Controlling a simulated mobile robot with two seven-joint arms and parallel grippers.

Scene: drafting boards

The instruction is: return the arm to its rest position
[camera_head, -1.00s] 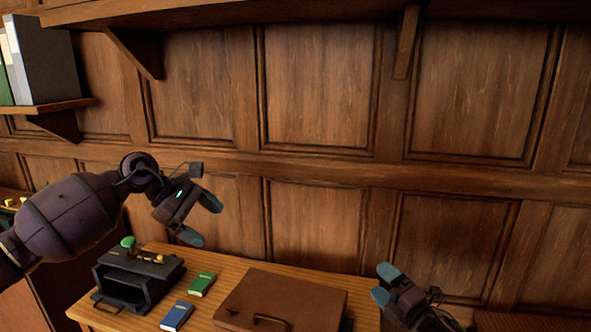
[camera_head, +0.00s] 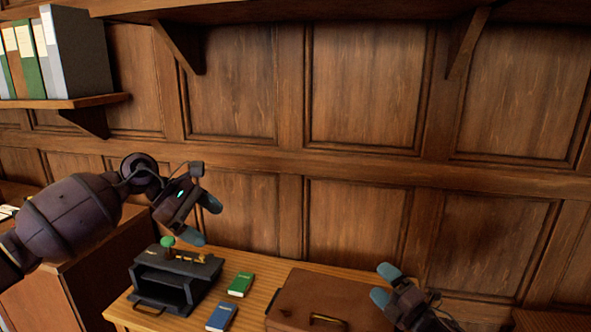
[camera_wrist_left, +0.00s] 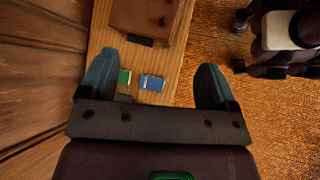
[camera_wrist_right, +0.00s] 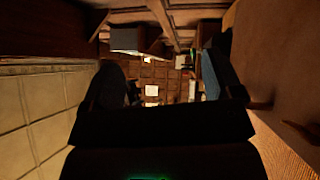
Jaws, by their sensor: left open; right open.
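My left gripper (camera_head: 207,222) is open and empty in the head view, raised above the black box on the desk. Its two blue-tipped fingers also show wide apart in the left wrist view (camera_wrist_left: 155,88). The right forearm is mostly cut off by the bottom edge.
The wooden desk (camera_head: 255,303) holds a black open-fronted box (camera_head: 160,283), a green book (camera_head: 241,284), a blue book (camera_head: 221,316) and a brown case (camera_head: 325,295). A shelf (camera_head: 90,101) with several binders is at upper left. A panelled wall stands behind.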

